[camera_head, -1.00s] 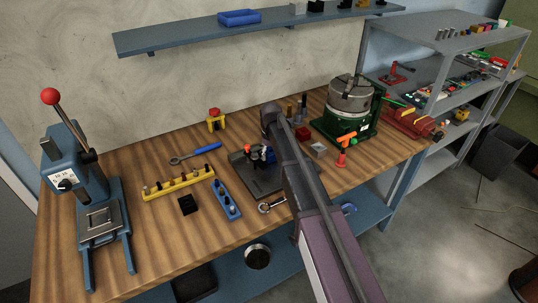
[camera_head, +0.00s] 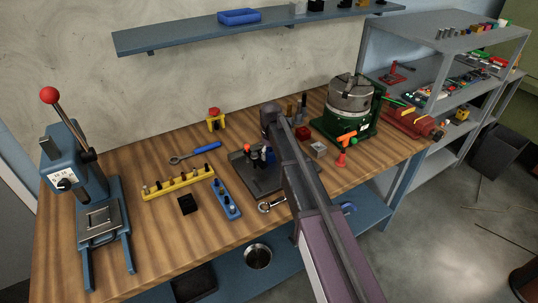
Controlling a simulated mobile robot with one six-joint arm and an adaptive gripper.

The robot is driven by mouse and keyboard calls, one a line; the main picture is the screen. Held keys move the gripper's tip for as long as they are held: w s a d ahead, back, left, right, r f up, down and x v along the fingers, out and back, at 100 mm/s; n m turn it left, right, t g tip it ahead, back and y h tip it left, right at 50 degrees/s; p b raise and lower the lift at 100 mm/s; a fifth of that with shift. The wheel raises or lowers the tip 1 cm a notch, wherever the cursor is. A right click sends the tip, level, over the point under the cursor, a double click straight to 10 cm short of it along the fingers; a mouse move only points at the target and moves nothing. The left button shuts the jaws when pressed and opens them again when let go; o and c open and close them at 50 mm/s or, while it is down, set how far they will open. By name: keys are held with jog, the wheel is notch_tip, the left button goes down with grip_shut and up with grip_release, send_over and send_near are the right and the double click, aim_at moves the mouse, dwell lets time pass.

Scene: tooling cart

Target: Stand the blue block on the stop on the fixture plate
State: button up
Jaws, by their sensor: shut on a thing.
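The dark fixture plate (camera_head: 262,186) lies at the middle of the bench, with a red-knobbed post at its back left. A small blue block (camera_head: 270,156) shows over the plate, right beside my arm. My gripper (camera_head: 268,146) is mostly hidden behind my own arm link and looks shut on this block. A darker upright piece (camera_head: 256,157) stands just left of it. The stop cannot be made out clearly, and I cannot tell whether the block touches the plate.
A yellow rack (camera_head: 178,183), a blue holder (camera_head: 227,200) and a black block (camera_head: 187,204) lie left of the plate. A press (camera_head: 90,190) stands far left.

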dwell(0.3)
jog(key=o, duration=1.3)
jog(key=shift+c, duration=0.2)
jog(key=shift+r, duration=0.2)
jog(key=shift+r+p, duration=2.85)
jog(key=shift+p, duration=0.2)
jog(key=s+d+m, duration=0.1)
jog(key=s+d, duration=0.5)
jog(key=s+d+m, duration=0.2)
jog(key=s+d, duration=0.5)
jog(key=shift+d, duration=0.25)
jog(key=s+d+m, duration=0.3)
jog(key=s+d, duration=0.5)
jog(key=s, duration=0.4)
jog(key=shift+s+d+m, duration=0.4)
